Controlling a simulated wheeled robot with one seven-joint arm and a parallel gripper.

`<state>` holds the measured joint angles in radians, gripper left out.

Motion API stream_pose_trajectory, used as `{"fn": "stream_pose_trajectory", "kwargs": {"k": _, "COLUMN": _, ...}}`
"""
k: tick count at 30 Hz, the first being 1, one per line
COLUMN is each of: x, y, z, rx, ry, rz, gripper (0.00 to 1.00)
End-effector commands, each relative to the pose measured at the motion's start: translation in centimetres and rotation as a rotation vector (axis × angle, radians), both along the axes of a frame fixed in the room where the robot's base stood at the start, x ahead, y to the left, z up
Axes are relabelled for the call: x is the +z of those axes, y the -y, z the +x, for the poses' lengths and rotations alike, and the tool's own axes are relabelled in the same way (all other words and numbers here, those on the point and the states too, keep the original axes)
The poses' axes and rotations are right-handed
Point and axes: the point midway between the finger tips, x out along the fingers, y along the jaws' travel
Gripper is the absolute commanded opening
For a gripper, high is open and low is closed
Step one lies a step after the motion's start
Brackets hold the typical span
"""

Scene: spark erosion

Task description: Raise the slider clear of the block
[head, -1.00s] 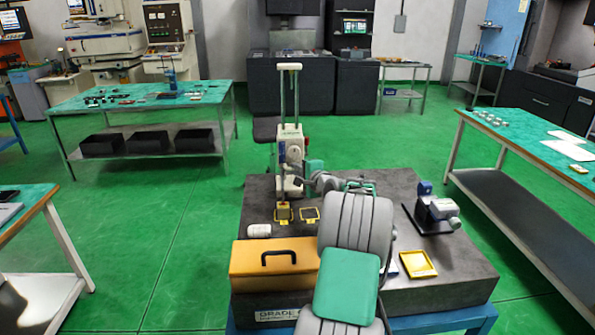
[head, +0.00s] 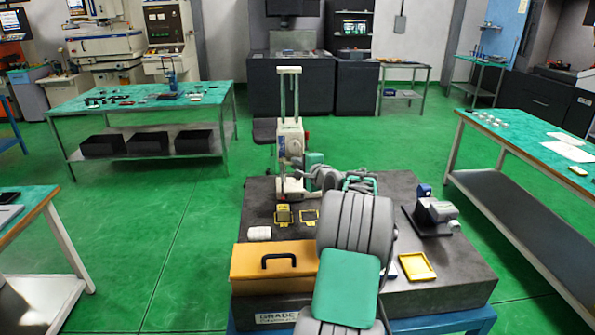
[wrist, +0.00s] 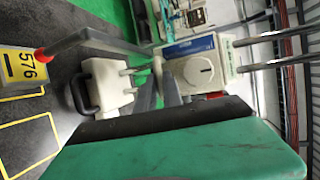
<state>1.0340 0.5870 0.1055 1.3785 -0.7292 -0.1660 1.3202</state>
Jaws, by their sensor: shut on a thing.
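The slider (head: 291,142) is a pale box with a dial on the twin upright columns of the height gauge. It shows in the wrist view (wrist: 192,68). A grey probe arm ends in a red tip (wrist: 40,55), close beside the block's label; I cannot tell whether a gap lies between them. The block (head: 283,213), labelled 576 in the wrist view (wrist: 18,66), stands in the left yellow outline on the dark plate. My gripper (wrist: 163,88) is shut on the slider, and the exact grip is partly hidden.
The dark plate (head: 350,292) also bears an orange case (head: 275,267), a white roll (head: 259,233), a yellow tray (head: 417,266) and a grey device (head: 437,213). An empty yellow outline (head: 309,216) lies right of the block. The gauge columns (head: 282,92) are bare above the slider.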

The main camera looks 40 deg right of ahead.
Motion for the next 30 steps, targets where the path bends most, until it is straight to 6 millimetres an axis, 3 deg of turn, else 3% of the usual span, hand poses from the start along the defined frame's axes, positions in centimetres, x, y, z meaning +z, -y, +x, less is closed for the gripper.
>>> {"fn": "stream_pose_trajectory", "kwargs": {"k": 1, "x": 1.8, "y": 0.0, "z": 0.0, "rx": 0.0, "ry": 0.005, "rz": -0.006, "gripper": 0.0}}
{"fn": "stream_pose_trajectory", "kwargs": {"k": 3, "x": 2.6, "y": 0.0, "z": 0.0, "rx": 0.0, "ry": 0.004, "rz": -0.005, "gripper": 0.0}}
{"fn": "stream_pose_trajectory", "kwargs": {"k": 12, "x": 2.7, "y": 0.0, "z": 0.0, "rx": 0.0, "ry": 0.002, "rz": -0.003, "gripper": 0.0}}
{"fn": "stream_pose_trajectory", "kwargs": {"k": 13, "x": 2.7, "y": 0.0, "z": 0.0, "rx": -0.001, "ry": 0.002, "rz": -0.003, "gripper": 0.12}}
{"fn": "stream_pose_trajectory", "kwargs": {"k": 20, "x": 2.6, "y": 0.0, "z": 0.0, "rx": -0.001, "ry": 0.001, "rz": -0.002, "gripper": 0.31}}
{"fn": "stream_pose_trajectory", "kwargs": {"k": 30, "x": 2.7, "y": -0.1, "z": -0.7, "rx": -0.003, "ry": 0.002, "rz": -0.002, "gripper": 0.32}}
